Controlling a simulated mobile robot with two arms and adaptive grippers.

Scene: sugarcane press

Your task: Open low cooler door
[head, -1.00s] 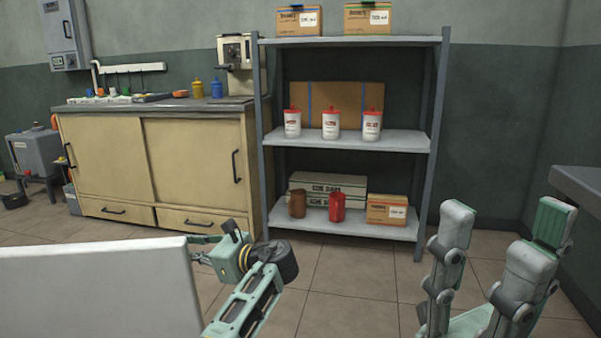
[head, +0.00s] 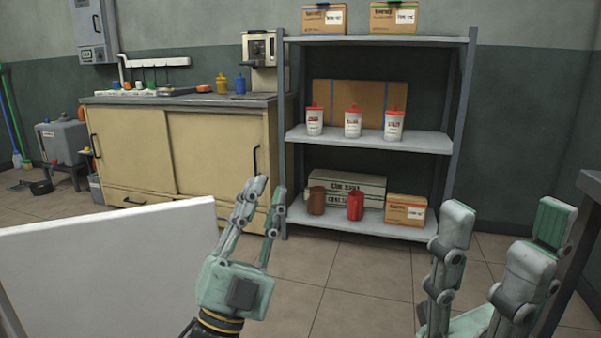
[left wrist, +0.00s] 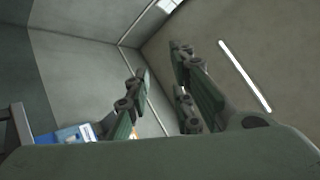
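A flat white panel (head: 120,255) stands at the lower left of the head view. It looks like the cooler's door or side, but I cannot tell which, and no handle shows. My left gripper (head: 268,190) is just right of the panel, apart from it, with its fingers pointing up. It is open and empty. In the left wrist view its fingers (left wrist: 160,62) are spread against the ceiling and wall. My right gripper (head: 505,215) is open and empty at the lower right, fingers up.
A cream cabinet (head: 215,150) stands behind at the left. A grey metal shelf (head: 375,140) with boxes and white containers stands behind in the middle. A dark table edge (head: 590,183) is at the far right. Tiled floor (head: 345,285) between is clear.

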